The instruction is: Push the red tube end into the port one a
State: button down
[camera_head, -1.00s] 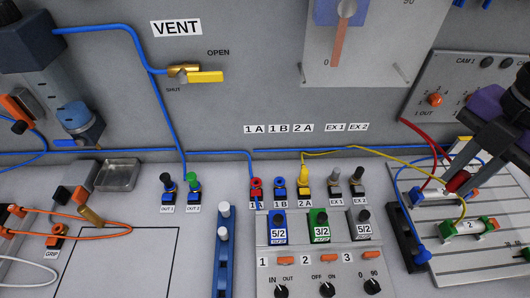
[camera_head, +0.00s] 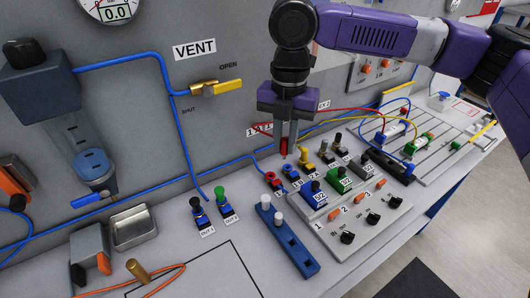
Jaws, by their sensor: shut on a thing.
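My gripper (camera_head: 288,138) points down and is shut on the red tube end (camera_head: 284,147). It holds the end above the row of ports, a little right of and above port 1A in the picture. Port 1A (camera_head: 272,178), with a red ring, is at the left of its row. A blue tube runs close beside it. The red tube (camera_head: 345,110) trails right from my gripper toward the cylinder board. My gripper partly hides the 1A and 1B wall labels. The gap between the tube end and the ports is hard to judge.
Blue port 1B (camera_head: 291,171) and yellow port 2A (camera_head: 305,158) stand right beside 1A. The valve block (camera_head: 330,215) is in front of them. A blue manifold (camera_head: 288,240) lies to the front left. The grey wall is close behind.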

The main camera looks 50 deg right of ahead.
jog(key=shift+w+d+f+n+b, duration=0.45)
jog(key=shift+w+f+b, duration=0.5)
jog(key=shift+f, duration=0.95)
jog(key=shift+w+d+f+n+b, duration=0.6)
jog(key=shift+w+f, duration=0.5)
jog(key=shift+f, duration=0.85)
jog(key=shift+w+d+f+n+b, duration=0.3)
jog(key=shift+w+f+b, duration=0.7)
jog(key=shift+f, duration=0.9)
jog(key=shift+p, duration=0.8)
jog(key=shift+f+p, duration=0.35)
jog(key=shift+f, duration=0.9)
jog(key=c, duration=0.9)
grip_release()
jog(key=shift+r, duration=0.1)
jog(key=shift+r+p, duration=3.05)
jog(key=shift+r, duration=0.4)
